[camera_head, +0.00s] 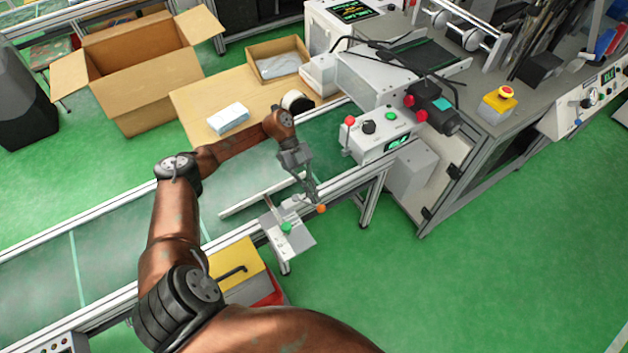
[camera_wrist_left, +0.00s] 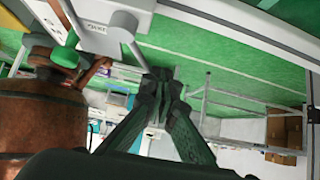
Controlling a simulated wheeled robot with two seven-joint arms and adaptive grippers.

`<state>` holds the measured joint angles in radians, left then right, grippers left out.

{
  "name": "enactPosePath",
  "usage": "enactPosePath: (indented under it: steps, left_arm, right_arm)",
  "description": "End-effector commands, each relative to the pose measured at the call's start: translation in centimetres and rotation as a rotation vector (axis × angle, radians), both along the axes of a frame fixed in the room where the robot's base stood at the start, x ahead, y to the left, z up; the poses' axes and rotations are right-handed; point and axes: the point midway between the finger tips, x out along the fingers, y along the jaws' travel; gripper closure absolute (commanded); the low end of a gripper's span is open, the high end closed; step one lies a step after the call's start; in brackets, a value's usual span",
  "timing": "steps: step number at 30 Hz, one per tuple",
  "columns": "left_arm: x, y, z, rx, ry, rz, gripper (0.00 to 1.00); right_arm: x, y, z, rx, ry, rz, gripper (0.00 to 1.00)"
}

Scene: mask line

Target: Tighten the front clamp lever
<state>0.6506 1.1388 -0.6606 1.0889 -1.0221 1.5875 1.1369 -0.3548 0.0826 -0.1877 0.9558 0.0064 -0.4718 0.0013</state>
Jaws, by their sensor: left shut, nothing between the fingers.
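A light-grey clamp bracket (camera_head: 290,240) sits at the near rail of the conveyor. It carries a green knob (camera_head: 286,227), and an orange knob (camera_head: 321,208) shows at its right. Which part is the front clamp lever is hard to tell. My left gripper (camera_head: 314,200) is shut and empty, pointing down beside the orange knob; contact cannot be told. In the left wrist view the shut fingertips (camera_wrist_left: 165,78) are close to a grey rod with a rounded end (camera_wrist_left: 122,22), and the green knob (camera_wrist_left: 64,57) is at the left. My right gripper is not in view.
The conveyor belt (camera_head: 110,245) runs under my left arm. A yellow-topped bin (camera_head: 235,265) is below the near rail. Green floor (camera_head: 480,280) is clear at the lower right.

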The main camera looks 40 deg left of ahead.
Motion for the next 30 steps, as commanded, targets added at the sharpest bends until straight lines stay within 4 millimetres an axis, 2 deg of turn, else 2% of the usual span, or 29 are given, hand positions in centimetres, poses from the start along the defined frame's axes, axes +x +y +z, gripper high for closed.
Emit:
enactPosePath:
  steps: [1, 9, 21, 30]
  left_arm:
    - [-0.3, -0.1, 0.4, 0.000, -0.001, 0.000, 1.00]
    - [0.0, -0.2, 0.0, 0.000, -0.001, -0.001, 1.00]
    - [-0.1, 1.3, -0.1, 0.001, 0.000, 0.001, 1.00]
    - [-0.1, 1.3, 0.0, 0.000, -0.001, 0.000, 1.00]
  right_arm:
    - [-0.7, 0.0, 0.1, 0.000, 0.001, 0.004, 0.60]
    - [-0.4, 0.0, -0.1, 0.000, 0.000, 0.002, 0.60]
    - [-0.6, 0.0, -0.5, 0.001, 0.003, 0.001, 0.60]
    - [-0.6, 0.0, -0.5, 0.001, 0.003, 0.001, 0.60]
